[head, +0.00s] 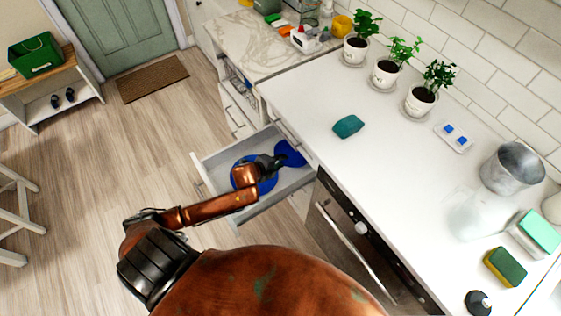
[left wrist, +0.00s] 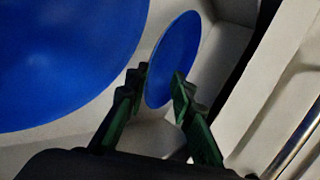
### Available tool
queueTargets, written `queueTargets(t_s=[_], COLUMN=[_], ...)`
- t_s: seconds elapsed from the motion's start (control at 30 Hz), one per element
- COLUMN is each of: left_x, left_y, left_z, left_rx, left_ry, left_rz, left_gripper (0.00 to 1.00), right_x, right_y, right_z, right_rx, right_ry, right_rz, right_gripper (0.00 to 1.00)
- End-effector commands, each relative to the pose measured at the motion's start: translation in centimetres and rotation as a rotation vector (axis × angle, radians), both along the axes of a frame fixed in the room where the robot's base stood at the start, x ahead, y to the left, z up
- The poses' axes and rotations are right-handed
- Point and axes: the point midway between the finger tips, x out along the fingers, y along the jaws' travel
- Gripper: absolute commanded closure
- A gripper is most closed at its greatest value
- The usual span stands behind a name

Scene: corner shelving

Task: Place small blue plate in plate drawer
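The plate drawer (head: 212,164) is pulled open below the counter. The small blue plate (head: 290,153) is at its right inner part, tilted, and a larger blue plate (head: 268,184) lies beside it. My left gripper (head: 277,160) reaches down into the drawer. In the left wrist view, the small blue plate (left wrist: 168,55) stands between and beyond my left gripper's fingers (left wrist: 162,84), which are spread with a gap between them. Whether a finger touches the plate is unclear. The large plate (left wrist: 60,60) fills the upper left there. My right gripper is not in view.
The white counter (head: 385,175) borders the drawer on the right, with a teal sponge (head: 348,126) and potted plants (head: 387,70) on it. Open floor (head: 110,140) lies to the left.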

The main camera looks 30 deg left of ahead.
Motion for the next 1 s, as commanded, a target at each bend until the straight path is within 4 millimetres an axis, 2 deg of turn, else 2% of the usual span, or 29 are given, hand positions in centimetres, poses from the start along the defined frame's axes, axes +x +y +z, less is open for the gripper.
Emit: queueTargets(t_s=[0.23, 0.7, 1.0], left_x=[-0.7, -7.6, -9.1], left_y=[0.1, 0.7, 0.8], left_z=[0.9, 6.8, 8.0], left_rx=[0.001, 0.001, 0.001], left_ry=[-0.001, 0.000, -0.001], left_rz=[-0.001, 0.000, 0.001], left_gripper=[0.78, 0.78, 0.78], right_x=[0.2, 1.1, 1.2], right_y=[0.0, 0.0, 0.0], right_z=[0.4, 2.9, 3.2], right_rx=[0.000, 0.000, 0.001], right_ry=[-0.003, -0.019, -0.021], right_rz=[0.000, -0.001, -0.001], right_gripper=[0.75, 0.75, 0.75])
